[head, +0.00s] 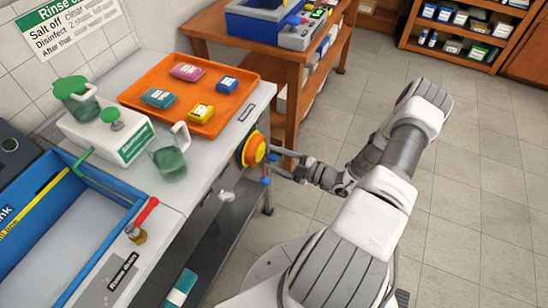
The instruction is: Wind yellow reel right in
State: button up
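The yellow reel (256,149) is mounted on the front side of the grey bench, with an orange-red rim at its left. Small blue parts show at its lower right, with a short red piece between them. My gripper (279,172) reaches in from the right, its tip close beside these blue parts. The fingers are too small in this view to tell whether they are open or shut, or whether they touch anything.
An orange tray (221,122) with several small packs lies on the bench, beside a white box (106,133) and a green-tinted jug (168,156). A blue basin (128,199) with a red lever (146,212) is at left. A wooden table (213,28) stands behind. The floor at right is clear.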

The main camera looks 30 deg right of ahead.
jog(key=v, duration=1.7)
jog(key=shift+s+d, duration=0.15)
